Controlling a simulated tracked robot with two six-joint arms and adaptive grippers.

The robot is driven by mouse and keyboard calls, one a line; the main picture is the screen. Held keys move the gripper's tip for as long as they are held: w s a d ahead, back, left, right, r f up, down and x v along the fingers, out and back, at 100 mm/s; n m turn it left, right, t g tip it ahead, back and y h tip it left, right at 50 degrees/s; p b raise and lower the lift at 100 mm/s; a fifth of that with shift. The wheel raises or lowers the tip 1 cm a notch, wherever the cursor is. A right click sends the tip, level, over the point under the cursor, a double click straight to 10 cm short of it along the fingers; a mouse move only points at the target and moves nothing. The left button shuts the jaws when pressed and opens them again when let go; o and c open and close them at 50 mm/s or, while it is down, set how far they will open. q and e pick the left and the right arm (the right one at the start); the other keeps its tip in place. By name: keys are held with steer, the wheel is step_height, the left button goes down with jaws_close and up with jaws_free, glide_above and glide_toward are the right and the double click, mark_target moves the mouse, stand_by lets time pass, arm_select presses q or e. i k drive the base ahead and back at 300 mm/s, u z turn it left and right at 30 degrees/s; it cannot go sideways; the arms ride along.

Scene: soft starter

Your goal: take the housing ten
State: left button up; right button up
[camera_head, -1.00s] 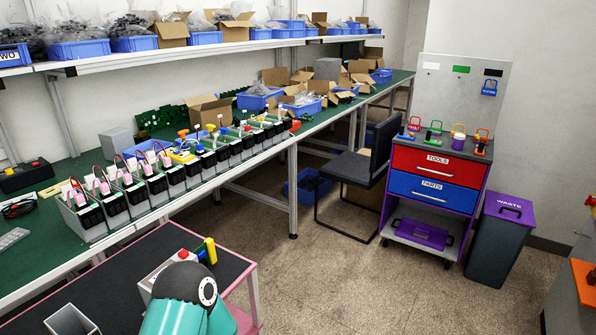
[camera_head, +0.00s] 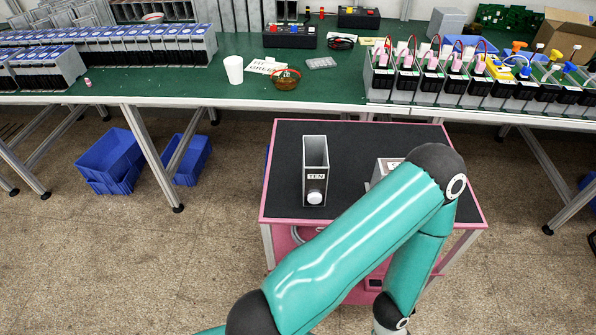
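The housing ten (camera_head: 315,160) is a grey, open-topped box with a label reading TEN and a white round knob low on its front. It stands upright on the black top of a pink-framed cart (camera_head: 345,135), left of the middle. A teal arm of mine crosses in front of the cart's right side. No fingers of either gripper show, and nothing touches the housing.
A grey box (camera_head: 384,168) on the cart is partly hidden behind the arm. The green workbench (camera_head: 215,85) behind holds rows of housings (camera_head: 130,45), a white cup (camera_head: 233,69) and a brown bowl (camera_head: 286,80). Blue bins (camera_head: 110,160) lie under the bench.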

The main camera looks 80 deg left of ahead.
mark_target(315, 160)
steer(key=z, duration=0.05)
steer(key=i, duration=0.25)
steer(key=u, duration=2.7)
steer(key=k, duration=0.6)
steer(key=u, duration=0.3)
steer(key=i, duration=0.55)
steer(key=z, duration=0.2)
steer(key=k, duration=0.5)
steer(key=u, duration=0.2)
steer(key=i, duration=0.25)
steer(key=z, duration=0.05)
